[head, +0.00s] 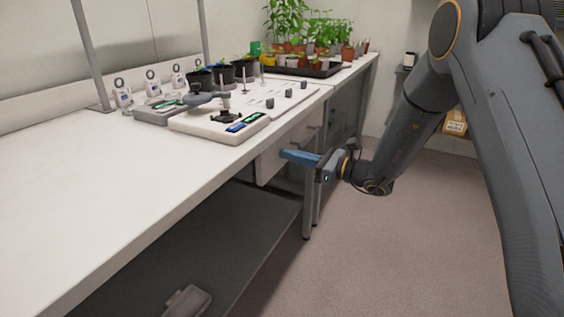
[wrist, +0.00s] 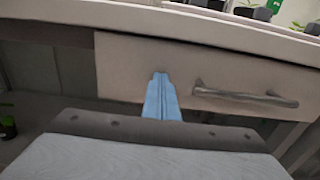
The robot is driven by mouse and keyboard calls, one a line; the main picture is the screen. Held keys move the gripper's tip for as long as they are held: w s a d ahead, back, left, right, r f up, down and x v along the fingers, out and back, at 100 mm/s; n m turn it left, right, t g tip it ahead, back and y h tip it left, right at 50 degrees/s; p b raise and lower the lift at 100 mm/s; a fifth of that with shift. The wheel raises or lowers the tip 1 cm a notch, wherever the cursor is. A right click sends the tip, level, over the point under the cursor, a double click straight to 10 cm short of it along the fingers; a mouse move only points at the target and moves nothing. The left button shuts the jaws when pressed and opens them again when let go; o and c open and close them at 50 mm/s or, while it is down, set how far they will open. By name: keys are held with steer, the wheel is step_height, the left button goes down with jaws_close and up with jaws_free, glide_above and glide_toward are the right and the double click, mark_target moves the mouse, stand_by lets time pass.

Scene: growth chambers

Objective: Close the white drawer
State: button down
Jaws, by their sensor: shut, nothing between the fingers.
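The white drawer (head: 269,166) is under the bench top in the head view, partly hidden by my gripper (head: 287,155). In the wrist view its pale front (wrist: 125,68) fills the middle, with a grey bar handle (wrist: 245,97) to the right of my fingers. My gripper also shows in the wrist view (wrist: 160,77); its blue fingers are together and empty, pointing at the drawer front left of the handle. I cannot tell whether the fingertips touch the front, or how far the drawer stands out.
The white bench top (head: 90,185) overhangs the drawer. It carries a white board (head: 220,128) with instruments and a black tray of potted plants (head: 318,70). A grey lower shelf (head: 215,240) lies below. The floor (head: 400,250) beside the bench is clear.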

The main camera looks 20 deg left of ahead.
steer(key=shift+w+a+r, duration=0.1)
steer(key=shift+w+a, duration=0.2)
steer(key=shift+a, duration=0.25)
steer(key=shift+s+a, duration=0.1)
steer(key=shift+a, duration=0.05)
